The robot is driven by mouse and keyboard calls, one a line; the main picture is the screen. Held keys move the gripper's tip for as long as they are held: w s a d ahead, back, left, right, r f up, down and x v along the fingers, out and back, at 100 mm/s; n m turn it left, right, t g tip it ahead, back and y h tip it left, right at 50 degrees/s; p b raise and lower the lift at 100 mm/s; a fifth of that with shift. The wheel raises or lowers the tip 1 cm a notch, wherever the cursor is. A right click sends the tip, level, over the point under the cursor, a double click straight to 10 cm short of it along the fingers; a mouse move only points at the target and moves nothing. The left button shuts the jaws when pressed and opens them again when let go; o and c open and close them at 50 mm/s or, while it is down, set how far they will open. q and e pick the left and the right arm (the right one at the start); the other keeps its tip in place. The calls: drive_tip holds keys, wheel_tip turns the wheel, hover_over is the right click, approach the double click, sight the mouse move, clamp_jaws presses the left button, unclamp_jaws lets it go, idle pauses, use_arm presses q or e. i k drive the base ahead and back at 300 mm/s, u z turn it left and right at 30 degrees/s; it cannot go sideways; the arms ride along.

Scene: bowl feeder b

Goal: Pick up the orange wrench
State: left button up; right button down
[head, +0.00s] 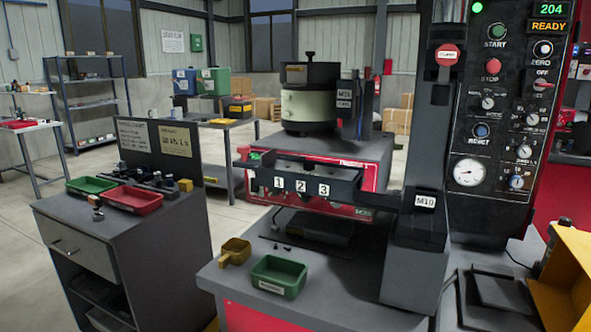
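I cannot make out an orange wrench in the head view. Neither my left nor my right gripper is in view. A dark grey cabinet (75,247) at the left holds a green tray (91,185), a red tray (131,200) and several small dark tools or fittings (152,180). These are too small to identify. A small yellow block (185,185) sits at the cabinet's right end. A yellow scoop-like container (235,251) and a green bin (278,277) stand on the grey machine bench (222,281).
A bowl feeder (308,107) stands on a red base behind a dark tray numbered 1, 2 and 3 (301,184). A dark column (417,237) and a control panel (503,100) rise at the right. A yellow structure (567,270) is at the lower right. Open floor shows at the left.

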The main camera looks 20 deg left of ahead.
sight(98, 216)
drive_tip(key=u, duration=2.3)
drive_tip(key=i, duration=0.4)
drive_tip(key=u, duration=0.45)
